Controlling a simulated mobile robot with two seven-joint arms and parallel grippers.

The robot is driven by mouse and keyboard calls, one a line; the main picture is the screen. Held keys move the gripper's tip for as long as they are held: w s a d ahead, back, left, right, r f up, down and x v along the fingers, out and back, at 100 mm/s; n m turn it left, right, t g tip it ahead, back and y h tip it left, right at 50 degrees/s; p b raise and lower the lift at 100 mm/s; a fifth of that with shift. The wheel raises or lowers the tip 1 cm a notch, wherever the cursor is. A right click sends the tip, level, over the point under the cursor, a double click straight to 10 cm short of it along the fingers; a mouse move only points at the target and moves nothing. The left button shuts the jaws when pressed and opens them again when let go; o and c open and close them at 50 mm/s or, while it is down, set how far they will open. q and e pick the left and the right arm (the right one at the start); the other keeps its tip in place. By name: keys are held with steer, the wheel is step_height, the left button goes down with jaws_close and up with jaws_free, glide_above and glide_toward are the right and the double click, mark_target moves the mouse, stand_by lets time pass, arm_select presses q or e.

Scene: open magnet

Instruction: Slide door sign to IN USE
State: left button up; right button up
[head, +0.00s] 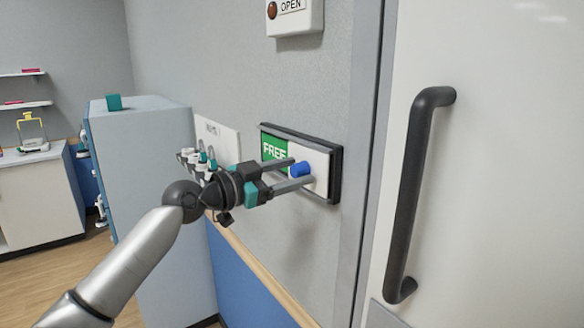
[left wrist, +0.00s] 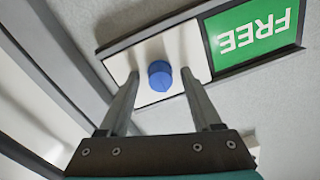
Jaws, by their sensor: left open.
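The door sign (head: 334,175) is a dark-framed plate on the grey wall left of the door. Its left part shows a green FREE panel (head: 273,147), and its right part is a white slider (head: 318,160) with a blue knob (head: 301,169). My left gripper (head: 302,172) is open in front of the sign, its fingers pointing at the knob. In the left wrist view the green FREE panel (left wrist: 253,36) appears upside down at right, and the blue knob (left wrist: 160,75) lies between the two fingertips (left wrist: 158,82). Contact with the knob cannot be told. My right gripper is not in view.
The door (head: 495,150) with a long black handle (head: 418,190) is at right. A box marked OPEN (head: 294,15) is above the sign. A white panel with hooks (head: 220,142) and a grey-blue cabinet (head: 150,200) with a teal block (head: 114,102) stand at left.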

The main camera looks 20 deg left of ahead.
arm_select(q)
jaws_close()
stand_by(0.6)
stand_by(0.9)
